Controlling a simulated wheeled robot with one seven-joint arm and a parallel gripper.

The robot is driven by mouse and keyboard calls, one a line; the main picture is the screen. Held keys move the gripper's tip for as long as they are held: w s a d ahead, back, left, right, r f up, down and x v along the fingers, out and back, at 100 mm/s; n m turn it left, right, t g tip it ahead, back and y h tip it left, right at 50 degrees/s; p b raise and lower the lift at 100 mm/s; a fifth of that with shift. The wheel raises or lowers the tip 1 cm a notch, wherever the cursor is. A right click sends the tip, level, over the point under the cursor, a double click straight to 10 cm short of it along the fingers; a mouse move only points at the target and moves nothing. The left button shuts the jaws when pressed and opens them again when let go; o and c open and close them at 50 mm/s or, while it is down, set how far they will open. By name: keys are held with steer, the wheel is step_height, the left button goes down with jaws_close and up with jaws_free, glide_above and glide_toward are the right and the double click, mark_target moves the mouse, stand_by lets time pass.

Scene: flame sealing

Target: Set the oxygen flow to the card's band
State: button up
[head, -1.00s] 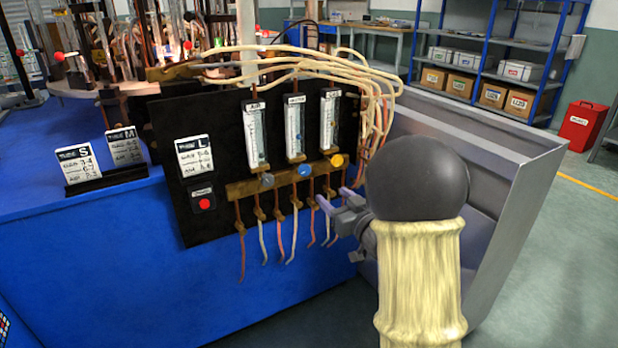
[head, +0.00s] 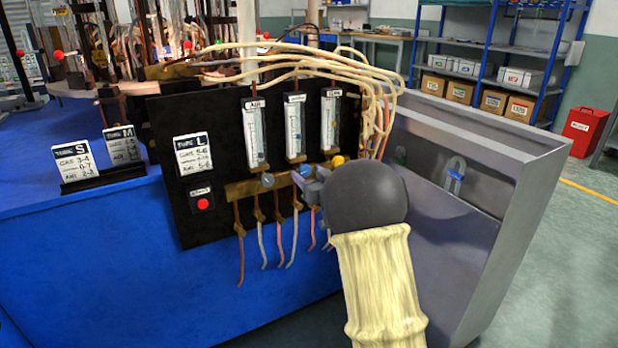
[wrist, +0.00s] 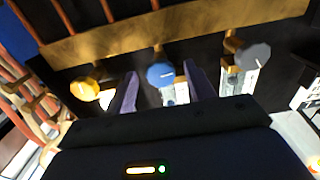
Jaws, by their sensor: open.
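A black panel (head: 222,130) carries three upright flowmeters. The left one (head: 254,133) is labelled AIR; the middle (head: 295,128) and right (head: 330,120) labels are too blurred to read. Below them are a grey knob (head: 267,180), a blue knob (head: 306,170) and a yellow knob (head: 337,160). A card marked L (head: 193,154) is on the panel; its numbers are hard to read. My gripper (head: 302,180) is open at the blue knob. In the wrist view its two fingers (wrist: 162,90) stand either side of the blue knob (wrist: 160,74), with gaps visible.
A brass manifold (head: 240,189) with hanging hoses runs under the knobs. Cards marked S (head: 80,160) and M (head: 122,145) stand on the blue bench at left. A red button (head: 203,204) is on the panel. A grey metal bin (head: 500,160) stands at right.

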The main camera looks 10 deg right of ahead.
steer(key=shift+a, duration=0.1)
steer(key=c, duration=1)
